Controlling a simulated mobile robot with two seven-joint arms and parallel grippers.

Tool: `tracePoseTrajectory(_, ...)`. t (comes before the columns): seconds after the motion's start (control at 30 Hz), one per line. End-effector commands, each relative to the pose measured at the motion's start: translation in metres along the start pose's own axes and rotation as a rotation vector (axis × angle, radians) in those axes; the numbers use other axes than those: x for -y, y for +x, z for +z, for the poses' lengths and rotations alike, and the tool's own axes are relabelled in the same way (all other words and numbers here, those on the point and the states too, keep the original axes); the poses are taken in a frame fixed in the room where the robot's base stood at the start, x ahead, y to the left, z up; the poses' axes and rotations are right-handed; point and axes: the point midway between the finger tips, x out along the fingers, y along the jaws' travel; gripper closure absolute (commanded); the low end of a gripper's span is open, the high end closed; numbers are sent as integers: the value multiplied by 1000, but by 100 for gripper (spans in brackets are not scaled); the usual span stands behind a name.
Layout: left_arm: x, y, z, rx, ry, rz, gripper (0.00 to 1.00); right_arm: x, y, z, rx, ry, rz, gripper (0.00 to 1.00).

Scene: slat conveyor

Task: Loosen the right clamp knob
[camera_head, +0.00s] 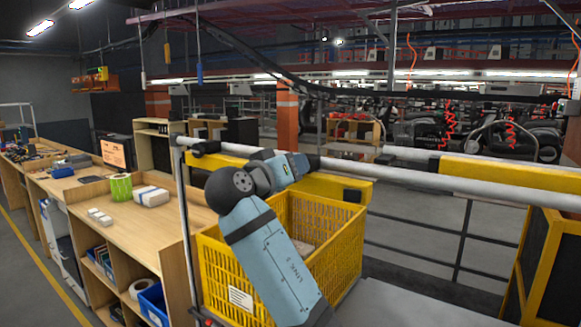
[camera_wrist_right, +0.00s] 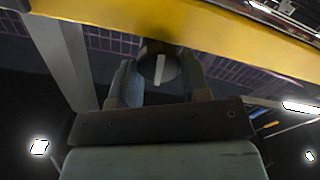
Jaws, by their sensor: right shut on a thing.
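In the right wrist view, a dark round knob (camera_wrist_right: 158,66) with a pale stripe across its face sits under the edge of a yellow beam (camera_wrist_right: 215,35). My right gripper (camera_wrist_right: 159,78) has one finger on each side of the knob and is shut on it. In the head view, my light-blue arm reaches up to the yellow beam (camera_head: 335,187) beneath the grey rail. The knob and fingertips are hidden there. My left gripper is in neither view.
A yellow crate (camera_head: 345,243) stands right beside and behind my arm. A grey rail (camera_head: 410,176) runs along the top. A second yellow beam (camera_head: 500,172) is at right. A wooden workbench (camera_head: 150,222) with boxes is at left.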

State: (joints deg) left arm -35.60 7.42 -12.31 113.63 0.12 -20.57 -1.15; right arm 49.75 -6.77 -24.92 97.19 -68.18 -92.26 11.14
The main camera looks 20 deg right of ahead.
Motion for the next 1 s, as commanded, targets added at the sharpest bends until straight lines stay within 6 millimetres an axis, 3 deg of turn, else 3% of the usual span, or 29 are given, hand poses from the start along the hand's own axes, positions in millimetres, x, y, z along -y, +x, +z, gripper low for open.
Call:
tracePoseTrajectory(0.4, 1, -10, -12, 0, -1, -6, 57, 2, 0, -1, 1, -372, -1, 81)
tracePoseTrajectory(1.0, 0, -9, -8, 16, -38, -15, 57, 5, 0, 2, 0, -941, -1, 81)
